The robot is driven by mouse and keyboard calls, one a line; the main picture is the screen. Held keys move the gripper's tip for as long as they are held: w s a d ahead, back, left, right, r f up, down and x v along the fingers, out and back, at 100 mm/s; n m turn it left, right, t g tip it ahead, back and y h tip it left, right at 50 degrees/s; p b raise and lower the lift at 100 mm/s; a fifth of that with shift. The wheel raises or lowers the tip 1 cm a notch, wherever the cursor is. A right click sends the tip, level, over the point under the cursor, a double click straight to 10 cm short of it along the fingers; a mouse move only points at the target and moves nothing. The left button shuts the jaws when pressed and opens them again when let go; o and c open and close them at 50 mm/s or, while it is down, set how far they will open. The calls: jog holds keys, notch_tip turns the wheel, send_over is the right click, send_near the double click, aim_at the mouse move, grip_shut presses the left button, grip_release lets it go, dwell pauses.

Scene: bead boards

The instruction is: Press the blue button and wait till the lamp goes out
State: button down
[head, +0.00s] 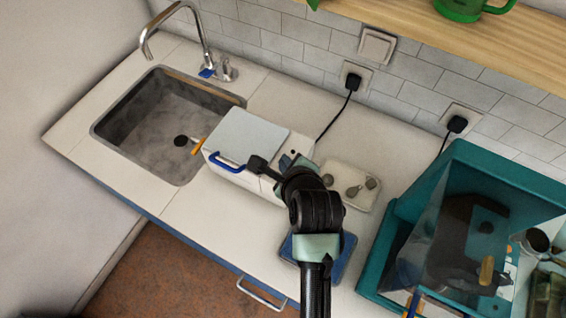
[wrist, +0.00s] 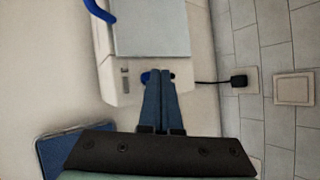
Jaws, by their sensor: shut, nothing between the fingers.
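A white box-shaped appliance (head: 235,177) with a pale grey lid and a blue handle (head: 228,163) stands on the counter right of the sink. It also shows in the wrist view (wrist: 118,60). The blue button (wrist: 146,77) shows in the wrist view on its panel, partly covered by my fingertips. My gripper (wrist: 160,72) is shut and empty, with its tips at the button. I cannot tell whether they touch it. In the head view my gripper (head: 287,160) is at the appliance's right end. I cannot make out a lit lamp in either view.
A pale tray (head: 340,198) with several small items sits to the right. A blue flat item (head: 348,245) lies near the front edge, partly behind my arm. A black cord (head: 332,122) runs from the appliance to a wall socket.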

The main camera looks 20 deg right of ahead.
jog(key=shift+f, duration=0.45)
dwell(0.5)
jog(key=shift+r, duration=0.1)
jog(key=shift+r+p, duration=0.8)
jog(key=shift+p, duration=0.2)
notch_tip(320, 180, up, 5)
jog(key=p, duration=0.5)
dwell(0.8)
